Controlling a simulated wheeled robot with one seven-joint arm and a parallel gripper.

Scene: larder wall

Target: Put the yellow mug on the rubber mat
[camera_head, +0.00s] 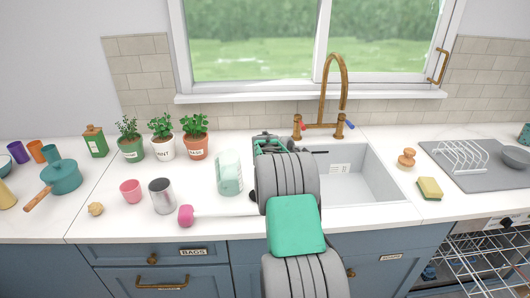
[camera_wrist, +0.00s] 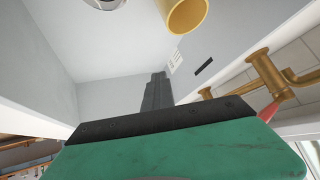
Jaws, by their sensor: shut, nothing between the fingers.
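The yellow mug (camera_wrist: 187,15) shows at the top edge of the wrist view, partly cut off, inside the grey sink. It lies beyond my fingertips and apart from them. In the head view my arm hides that part of the sink, and I do not see this mug there. My gripper (camera_wrist: 157,78) is shut and empty, its dark fingers pointing into the sink. In the head view the fingertips are hidden behind my arm. The grey rubber mat (camera_head: 482,182) lies on the counter right of the sink, with a white dish rack and a dark bowl on it.
The sink (camera_head: 375,185) has a brass tap (camera_head: 325,125) behind it. A yellow sponge (camera_head: 429,188) and a wooden brush (camera_head: 407,158) stand between sink and mat. Left are a pink cup (camera_head: 131,191), a metal can (camera_head: 162,196), a jar and potted herbs. The mat's front left is bare.

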